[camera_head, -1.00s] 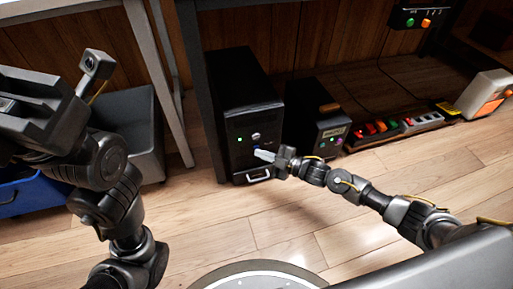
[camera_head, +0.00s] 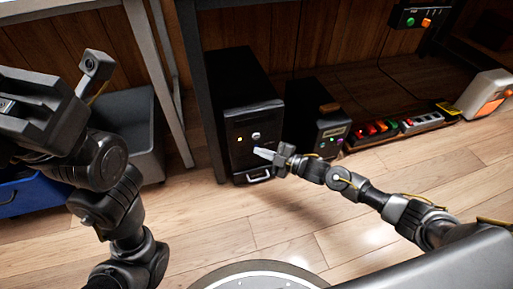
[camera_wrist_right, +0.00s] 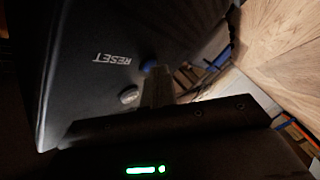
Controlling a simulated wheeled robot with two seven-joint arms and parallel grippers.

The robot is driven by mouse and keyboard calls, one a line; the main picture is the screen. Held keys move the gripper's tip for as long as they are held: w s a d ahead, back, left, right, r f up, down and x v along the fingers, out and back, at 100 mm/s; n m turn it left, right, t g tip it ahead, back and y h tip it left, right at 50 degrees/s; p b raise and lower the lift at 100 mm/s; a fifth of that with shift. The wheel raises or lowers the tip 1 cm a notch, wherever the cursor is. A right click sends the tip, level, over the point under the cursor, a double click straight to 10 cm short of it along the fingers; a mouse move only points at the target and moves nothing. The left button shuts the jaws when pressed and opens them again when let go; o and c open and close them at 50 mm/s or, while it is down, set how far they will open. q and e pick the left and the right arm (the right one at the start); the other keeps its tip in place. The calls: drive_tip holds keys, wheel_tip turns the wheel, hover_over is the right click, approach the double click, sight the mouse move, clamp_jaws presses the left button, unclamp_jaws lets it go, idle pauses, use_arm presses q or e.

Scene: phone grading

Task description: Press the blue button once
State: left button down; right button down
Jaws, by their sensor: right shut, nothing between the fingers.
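The black computer tower (camera_head: 235,80) stands upright on the floor, its front panel facing me. In the right wrist view the blue button (camera_wrist_right: 150,66) shows on that panel, partly behind the fingers, beside the word RESET. My right gripper (camera_head: 262,152) is shut and empty, its pale fingertips at the panel. In the right wrist view its dark fingers (camera_wrist_right: 156,88) overlap the blue button's lower edge; I cannot tell whether they touch it. My left arm's dark end (camera_head: 40,105) is at the left edge; its fingertips do not show.
A smaller black box (camera_head: 312,115) stands right of the tower. A pale round button (camera_wrist_right: 129,95) is close to the blue one. Power strips (camera_head: 420,122) lie further right. A table leg (camera_head: 160,80) and grey bin (camera_head: 135,125) are left. The wooden floor in front is clear.

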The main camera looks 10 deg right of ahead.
drive_tip(key=shift+s, duration=0.1)
drive_tip(key=shift+s+p, duration=0.7)
drive_tip(key=shift+s, duration=0.05)
drive_tip(key=s+p, duration=0.2)
drive_tip(key=s, duration=0.1)
drive_tip(key=s+p, duration=0.1)
drive_tip(key=s, duration=0.1)
drive_tip(key=shift+d, duration=0.25)
idle(0.6)
